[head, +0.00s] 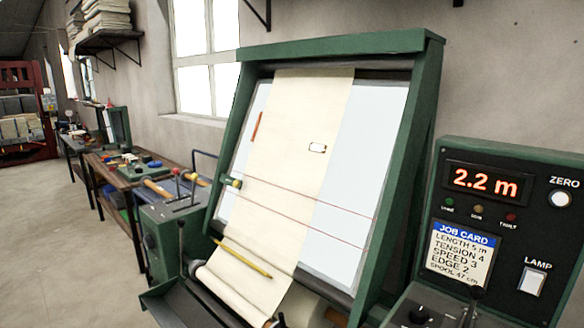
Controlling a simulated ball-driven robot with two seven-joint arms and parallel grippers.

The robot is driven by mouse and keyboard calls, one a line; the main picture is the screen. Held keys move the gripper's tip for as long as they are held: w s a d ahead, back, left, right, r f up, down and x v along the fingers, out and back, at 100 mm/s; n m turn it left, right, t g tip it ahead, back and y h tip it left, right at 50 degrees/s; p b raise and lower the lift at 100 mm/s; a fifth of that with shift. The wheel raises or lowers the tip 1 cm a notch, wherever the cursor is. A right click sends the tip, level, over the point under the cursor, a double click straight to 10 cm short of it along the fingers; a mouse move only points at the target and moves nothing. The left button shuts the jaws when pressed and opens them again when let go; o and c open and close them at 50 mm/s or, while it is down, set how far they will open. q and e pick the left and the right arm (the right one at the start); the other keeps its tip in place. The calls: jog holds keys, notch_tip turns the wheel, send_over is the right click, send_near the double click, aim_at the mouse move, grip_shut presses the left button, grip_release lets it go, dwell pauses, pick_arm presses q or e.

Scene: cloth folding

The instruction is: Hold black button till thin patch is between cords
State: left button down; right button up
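Cream cloth (290,130) runs down a pale sloping panel (350,180) in a green frame. Two thin red cords, an upper one (300,193) and a lower one (290,217), cross the cloth and panel. A small bright patch with a dark outline (318,148) lies on the cloth above the upper cord, so it is not between the cords; whether it is the thin patch I cannot tell for sure. A dark round control (420,314) shows on the console at the bottom right; I cannot tell whether it is the black button. Neither gripper can be made out.
A red strip (256,126) lies on the cloth's left side. A yellow pencil (245,258) lies across the lower cloth. The display (485,181) reads 2.2 m, above a job card (461,252). A workbench (130,170) with tools stands at left.

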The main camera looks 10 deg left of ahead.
grip_shut()
dwell(1.5)
